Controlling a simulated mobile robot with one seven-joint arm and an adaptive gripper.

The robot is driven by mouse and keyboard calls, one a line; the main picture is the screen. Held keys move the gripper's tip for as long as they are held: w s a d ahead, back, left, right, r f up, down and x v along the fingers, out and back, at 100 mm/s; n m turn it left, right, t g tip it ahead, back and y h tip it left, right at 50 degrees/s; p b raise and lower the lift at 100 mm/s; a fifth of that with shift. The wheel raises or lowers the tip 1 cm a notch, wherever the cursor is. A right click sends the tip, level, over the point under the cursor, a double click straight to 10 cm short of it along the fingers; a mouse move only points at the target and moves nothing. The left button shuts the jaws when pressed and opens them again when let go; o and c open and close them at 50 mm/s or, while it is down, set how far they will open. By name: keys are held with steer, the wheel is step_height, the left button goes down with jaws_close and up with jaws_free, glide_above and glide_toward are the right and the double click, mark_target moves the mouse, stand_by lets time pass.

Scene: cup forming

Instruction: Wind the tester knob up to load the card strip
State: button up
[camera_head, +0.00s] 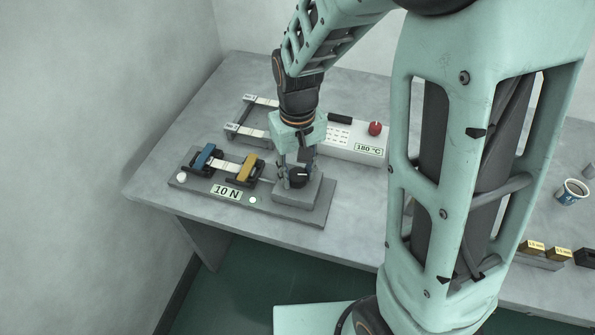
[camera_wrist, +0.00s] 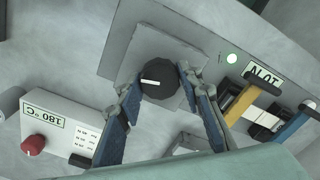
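The tester knob (camera_head: 298,179) is dark and round and sits on a grey block at the right end of the tester base (camera_head: 310,214). In the wrist view the knob (camera_wrist: 162,92) shows a white pointer mark pointing left. My gripper (camera_head: 298,166) is over the knob from above. In the wrist view its fingers (camera_wrist: 160,78) lie on both sides of the knob, with the tips against its rim. The pale card strip (camera_head: 226,166) spans between a blue clamp (camera_head: 203,157) and a yellow clamp (camera_head: 246,167).
A white heater box (camera_head: 355,148) marked 180 °C, with a red knob (camera_head: 375,128), stands behind the tester. A grey rack (camera_head: 243,122) is at the back left. A cup (camera_head: 572,192) and small weights (camera_head: 533,247) are at the right. The table's front left is clear.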

mark_target(298, 174)
steer(key=o, duration=0.3)
steer(key=shift+o, duration=0.2)
step_height(298, 174, up, 12)
stand_by(0.4)
stand_by(1.3)
